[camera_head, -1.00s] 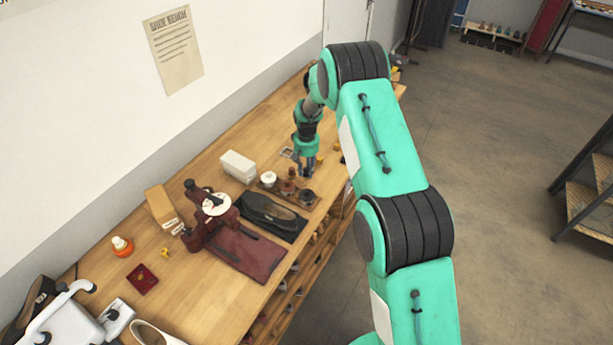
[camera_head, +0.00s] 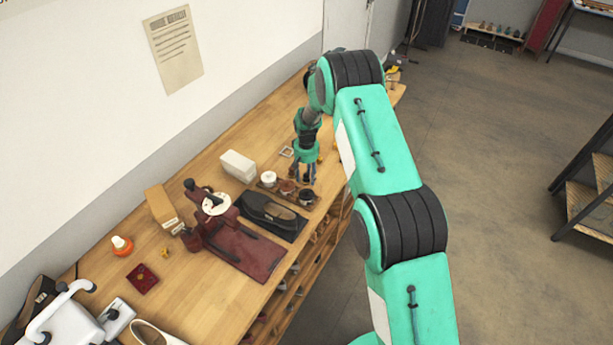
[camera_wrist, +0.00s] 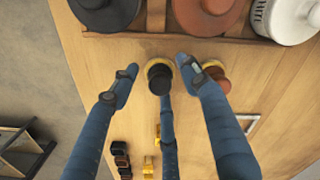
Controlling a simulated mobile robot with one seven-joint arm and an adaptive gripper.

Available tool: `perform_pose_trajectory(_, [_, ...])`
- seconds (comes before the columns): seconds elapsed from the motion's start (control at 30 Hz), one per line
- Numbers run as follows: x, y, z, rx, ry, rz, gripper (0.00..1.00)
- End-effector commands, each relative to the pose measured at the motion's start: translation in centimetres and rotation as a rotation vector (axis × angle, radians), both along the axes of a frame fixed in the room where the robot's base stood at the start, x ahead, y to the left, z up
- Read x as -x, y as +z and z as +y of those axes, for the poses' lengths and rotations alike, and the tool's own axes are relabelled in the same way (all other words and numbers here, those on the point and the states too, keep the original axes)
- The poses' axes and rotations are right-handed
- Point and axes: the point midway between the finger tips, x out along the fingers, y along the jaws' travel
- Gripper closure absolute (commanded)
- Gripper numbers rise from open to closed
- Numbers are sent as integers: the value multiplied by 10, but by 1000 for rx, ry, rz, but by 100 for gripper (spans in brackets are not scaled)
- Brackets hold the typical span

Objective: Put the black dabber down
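The black dabber (camera_wrist: 159,78) shows in the wrist view as a round black knob over a yellowish base, seen from above between my gripper's fingers. My gripper (camera_wrist: 157,82) has its blue fingers spread, with gaps to the dabber on the left and right. The lower middle finger ends close to the knob; I cannot tell whether it touches. A brown dabber (camera_wrist: 218,78) stands just right of the black one, partly hidden by the right finger. In the head view my gripper (camera_head: 303,175) is low over the bench behind the jars, and hides the black dabber.
A wooden tray (camera_wrist: 152,38) holds a black jar (camera_wrist: 101,12), a brown jar (camera_wrist: 208,12) and a white jar (camera_wrist: 288,16). A black shoe (camera_head: 270,210) and a white block (camera_head: 238,165) are nearby. Small yellow pieces (camera_wrist: 148,166) and dark items (camera_wrist: 121,158) lie on the bench.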

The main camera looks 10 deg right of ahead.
Motion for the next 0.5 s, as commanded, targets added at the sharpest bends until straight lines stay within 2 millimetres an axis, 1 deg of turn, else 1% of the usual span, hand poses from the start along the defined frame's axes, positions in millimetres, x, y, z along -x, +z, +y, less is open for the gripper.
perform_pose_trajectory(0.33, [0,3,0,0,0,0,54])
perform_pose_trajectory(0.5, [-1,14,0,0,0,-3,54])
